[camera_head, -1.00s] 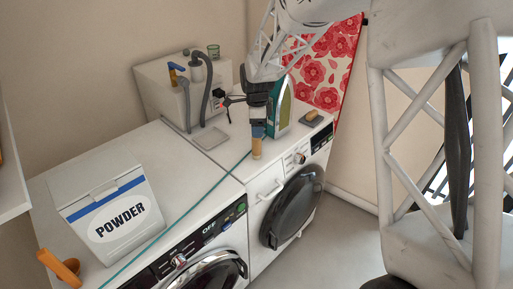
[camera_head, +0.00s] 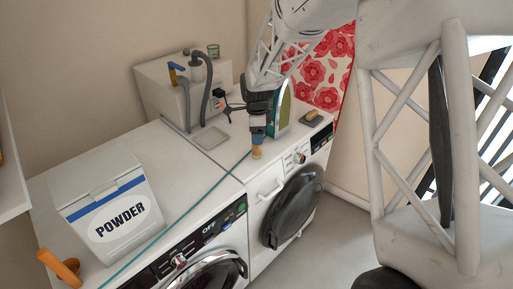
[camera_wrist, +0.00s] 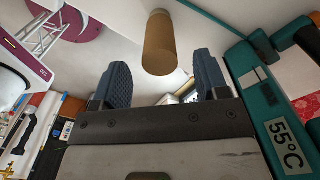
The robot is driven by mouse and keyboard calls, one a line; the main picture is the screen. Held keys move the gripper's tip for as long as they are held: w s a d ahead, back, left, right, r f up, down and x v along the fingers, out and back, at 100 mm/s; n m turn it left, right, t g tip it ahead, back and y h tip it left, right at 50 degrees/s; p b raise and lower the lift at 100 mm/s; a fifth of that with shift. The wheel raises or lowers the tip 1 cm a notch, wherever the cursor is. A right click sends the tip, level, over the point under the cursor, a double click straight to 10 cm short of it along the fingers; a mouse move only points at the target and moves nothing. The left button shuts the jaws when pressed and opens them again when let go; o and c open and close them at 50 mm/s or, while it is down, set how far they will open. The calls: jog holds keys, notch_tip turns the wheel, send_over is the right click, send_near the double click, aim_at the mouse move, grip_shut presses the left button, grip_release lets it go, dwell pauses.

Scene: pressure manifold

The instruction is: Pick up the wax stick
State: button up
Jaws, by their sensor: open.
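The wax stick, which I take to be the tan upright cylinder (camera_head: 256,153), stands on the white machine top near its front edge. In the wrist view the tan cylinder (camera_wrist: 158,45) lies ahead of my fingers, roughly centred between them. My gripper (camera_head: 257,138) is right above and behind it in the head view, hiding its upper part. In the wrist view my gripper (camera_wrist: 160,80) has its two blue-grey fingers spread apart with nothing clasped between them.
A grey box with hoses (camera_head: 170,95) is at the back. A powder box (camera_head: 118,215) and an orange scoop (camera_head: 60,268) sit at left. A teal line (camera_head: 190,210) crosses the tops. In the wrist view, a teal 55°C-marked object (camera_wrist: 270,110) is at right.

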aim_at(257, 147)
jog(key=shift+a+f, duration=0.1)
jog(key=shift+f, duration=2.25)
jog(key=shift+c, duration=0.5)
jog(key=c, duration=0.9)
